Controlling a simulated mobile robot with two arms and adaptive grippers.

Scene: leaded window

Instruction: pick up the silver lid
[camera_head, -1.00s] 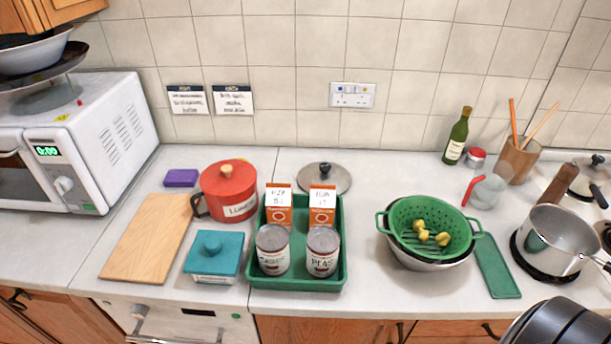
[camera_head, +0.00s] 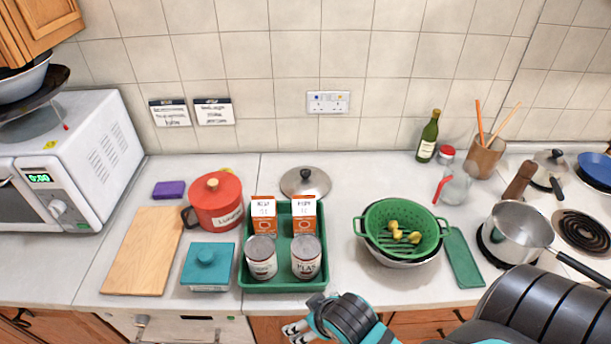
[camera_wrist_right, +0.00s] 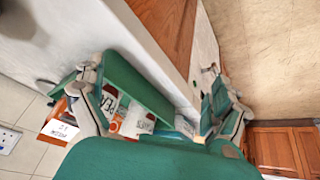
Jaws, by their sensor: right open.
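The silver lid (camera_head: 305,183), round with a dark knob on top, lies on the counter behind the green tray (camera_head: 311,286). My right gripper (camera_head: 298,331) is at the counter's front edge, in front of the tray and well short of the lid. In the right wrist view its fingers (camera_wrist_right: 152,92) are spread with nothing held between them, and the tray and cans show beyond. My left gripper is not in view.
Two cans (camera_head: 261,258) stand at the front of the tray. A red pot (camera_head: 216,203) stands left of the lid, a green colander (camera_head: 402,228) in a bowl to the right. The counter right of the lid is clear up to the bottle (camera_head: 428,137).

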